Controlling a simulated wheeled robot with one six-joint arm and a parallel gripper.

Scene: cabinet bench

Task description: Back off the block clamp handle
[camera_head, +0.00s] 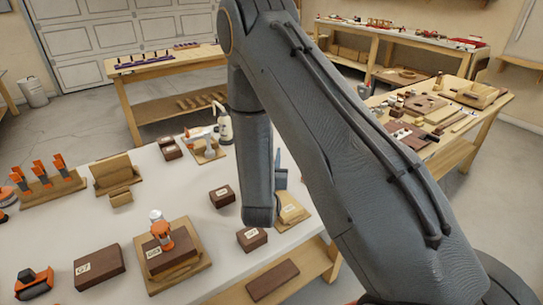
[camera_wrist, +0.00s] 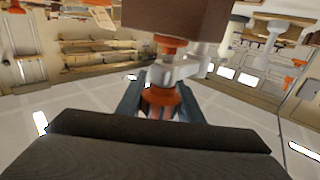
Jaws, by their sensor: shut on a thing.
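In the wrist view, my gripper (camera_wrist: 161,108) has its two blue-grey fingers on either side of an orange clamp handle (camera_wrist: 162,97) and is shut on it. A pale grey clamp body (camera_wrist: 172,68) with another orange part (camera_wrist: 170,43) is beyond the handle. A brown block (camera_wrist: 176,18) is at the top of the picture, against the clamp.
The white bench top (camera_head: 224,262) carries several labelled brown blocks, such as one (camera_head: 222,196) left of my arm and one (camera_head: 251,238) near the front edge. A rack of orange clamps (camera_head: 50,183) is at left. A white bottle (camera_head: 223,123) stands behind.

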